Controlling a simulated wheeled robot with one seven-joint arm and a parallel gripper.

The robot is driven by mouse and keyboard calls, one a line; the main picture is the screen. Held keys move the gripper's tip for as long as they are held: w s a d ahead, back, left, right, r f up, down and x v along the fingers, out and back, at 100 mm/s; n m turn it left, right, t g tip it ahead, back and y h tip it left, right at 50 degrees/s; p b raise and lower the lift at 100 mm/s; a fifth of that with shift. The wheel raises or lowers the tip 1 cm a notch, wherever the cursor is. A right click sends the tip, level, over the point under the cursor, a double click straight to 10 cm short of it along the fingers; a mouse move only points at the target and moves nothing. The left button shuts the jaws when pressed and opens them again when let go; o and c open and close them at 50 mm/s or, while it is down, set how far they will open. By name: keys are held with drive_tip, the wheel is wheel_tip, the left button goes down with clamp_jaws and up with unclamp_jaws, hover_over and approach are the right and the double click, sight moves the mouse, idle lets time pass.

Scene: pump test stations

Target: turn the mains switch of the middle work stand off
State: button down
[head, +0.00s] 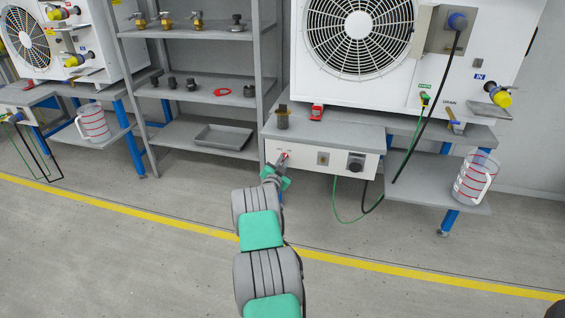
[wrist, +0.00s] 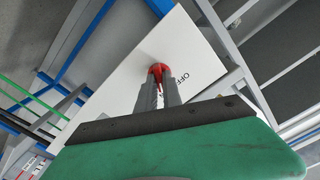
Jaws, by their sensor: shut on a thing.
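The work stand (head: 460,132) at the right of the head view carries a white fan unit (head: 425,84) and has a white control panel (head: 307,166) on its front. The red mains switch (head: 284,156) sits at the panel's left end, mostly hidden by my gripper (head: 278,166). In the wrist view the red switch knob (wrist: 157,70) is between the two fingertips of my gripper (wrist: 158,80), which is shut on it. Black lettering, with OFF legible, is printed beside the knob. The fingers hide part of the knob, so I cannot tell its exact setting.
A black knob (head: 356,162) and a socket (head: 323,158) are further right on the panel. Green and black cables (head: 408,145) hang in front of the stand. A grey shelf (head: 205,95) stands left of it, with another stand (head: 50,95) beyond. The front floor is clear.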

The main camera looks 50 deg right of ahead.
drive_tip(key=shift+f+n+b, duration=0.15)
drive_tip(key=shift+n+b, duration=0.2)
drive_tip(key=shift+n, duration=0.05)
drive_tip(key=n+b, duration=0.5)
drive_tip(key=n, duration=0.6)
drive_tip(key=shift+w+b, duration=0.15)
drive_tip(key=shift+b, duration=0.25)
drive_tip(key=c, duration=1.5)
unclamp_jaws()
drive_tip(key=shift+a, duration=0.1)
